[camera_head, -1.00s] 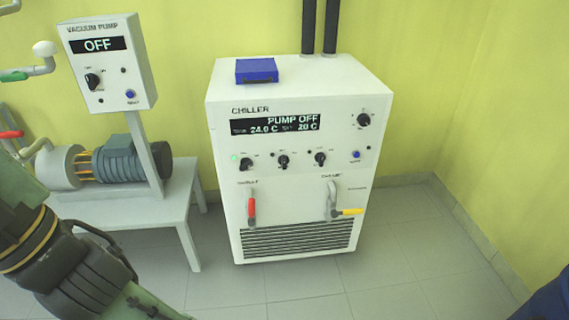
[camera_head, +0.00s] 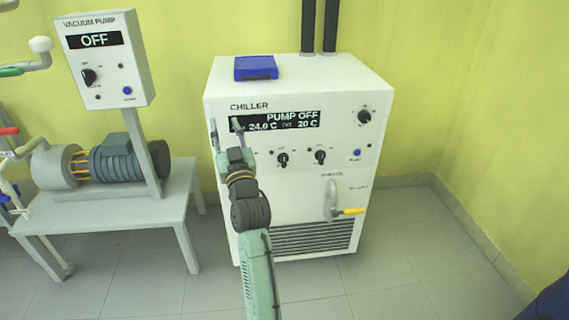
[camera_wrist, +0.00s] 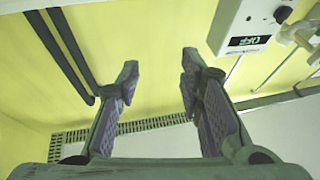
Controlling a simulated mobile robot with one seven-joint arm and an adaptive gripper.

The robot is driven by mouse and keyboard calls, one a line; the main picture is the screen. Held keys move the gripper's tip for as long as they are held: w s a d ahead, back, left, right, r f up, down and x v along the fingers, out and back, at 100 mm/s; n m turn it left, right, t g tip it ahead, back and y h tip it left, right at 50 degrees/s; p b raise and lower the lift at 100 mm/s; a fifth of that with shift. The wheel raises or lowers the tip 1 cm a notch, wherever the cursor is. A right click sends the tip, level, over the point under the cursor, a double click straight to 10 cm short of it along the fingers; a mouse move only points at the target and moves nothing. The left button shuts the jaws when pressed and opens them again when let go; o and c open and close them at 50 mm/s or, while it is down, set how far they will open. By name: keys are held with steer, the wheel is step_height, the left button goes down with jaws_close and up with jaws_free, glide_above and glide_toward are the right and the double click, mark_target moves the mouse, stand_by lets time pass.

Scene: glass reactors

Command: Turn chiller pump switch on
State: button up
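The white chiller (camera_head: 290,190) stands on the floor. Its display (camera_head: 290,121) reads PUMP OFF, 24.0 C and 20 C. Two black knobs show below it, a middle knob (camera_head: 283,159) and a right knob (camera_head: 320,157). The left knob and the red-handled valve are hidden behind my arm. My gripper (camera_head: 225,128) is in front of the chiller's upper left face, beside and partly over the display's left end. Its fingers are apart and empty, as the wrist view (camera_wrist: 158,72) also shows. I cannot tell whether it touches the panel.
A blue box (camera_head: 255,68) lies on the chiller, with black pipes (camera_head: 319,28) behind it. Floor to the right is clear.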

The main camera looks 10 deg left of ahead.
mark_target(284, 157)
steer(key=w+d+f+m+g+h, duration=0.1)
steer(key=w+d+f+m+h, duration=0.2)
steer(key=d+f, duration=0.55)
steer(key=w+d+f+g+h, duration=0.1)
steer(key=w+d+f+h, duration=0.35)
steer(key=f, duration=0.75)
steer(key=shift+y, duration=0.85)
steer(key=x, duration=0.3)
steer(key=d+x, duration=0.1)
steer(key=x, duration=0.3)
steer(key=d+x, duration=0.1)
steer(key=x, duration=0.2)
steer(key=shift+w+a+f, duration=0.1)
steer(key=shift+w, duration=0.55)
steer(key=shift+c, duration=0.5)
jaws_close()
